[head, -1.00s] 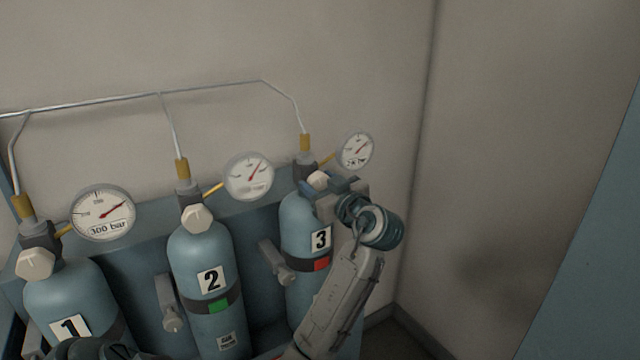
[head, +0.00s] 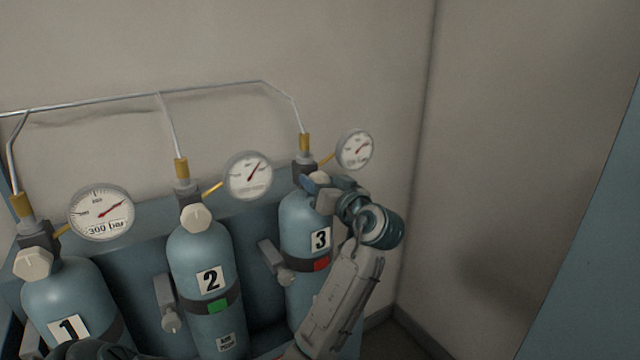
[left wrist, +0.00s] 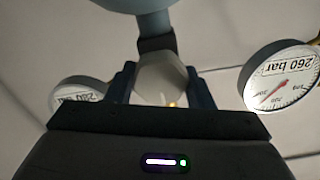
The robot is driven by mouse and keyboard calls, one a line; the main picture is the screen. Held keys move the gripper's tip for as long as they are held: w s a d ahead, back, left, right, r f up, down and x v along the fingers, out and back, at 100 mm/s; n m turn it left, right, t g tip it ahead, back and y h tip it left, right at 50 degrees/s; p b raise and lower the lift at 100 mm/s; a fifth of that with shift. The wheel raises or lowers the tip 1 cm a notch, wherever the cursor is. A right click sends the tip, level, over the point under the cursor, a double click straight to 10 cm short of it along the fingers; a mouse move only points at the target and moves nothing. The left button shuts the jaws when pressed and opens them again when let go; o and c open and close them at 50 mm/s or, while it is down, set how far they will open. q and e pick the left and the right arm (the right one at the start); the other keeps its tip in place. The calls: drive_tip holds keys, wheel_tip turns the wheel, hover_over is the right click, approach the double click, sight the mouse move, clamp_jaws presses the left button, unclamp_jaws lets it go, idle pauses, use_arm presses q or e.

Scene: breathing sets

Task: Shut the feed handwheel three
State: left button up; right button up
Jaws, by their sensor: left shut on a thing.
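Bottle three (head: 304,215) is a blue cylinder with a "3" label and a red tag, at the right end of the row. Its feed handwheel (head: 320,178) is a pale faceted knob at the valve on top, partly hidden by my left gripper (head: 322,187). My left gripper is shut on this handwheel. In the left wrist view the handwheel (left wrist: 161,78) sits between the two dark fingers, with the blue bottle at the top edge. My right gripper is not in view.
Bottle two (head: 199,255), with a green tag, and bottle one (head: 60,295) stand to the left with their own handwheels. Bottle three's gauge (head: 354,149) is close behind the gripper. A thin pipe (head: 215,88) runs above. The wall on the right leaves free room.

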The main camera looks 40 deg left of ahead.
use_arm(q)
drive_tip(key=o, duration=1)
drive_tip(key=shift+c, duration=0.2)
drive_tip(key=b+v, duration=0.4)
drive_tip(key=v, duration=0.6)
drive_tip(key=shift+d, duration=0.4)
drive_tip(key=shift+s, duration=0.1)
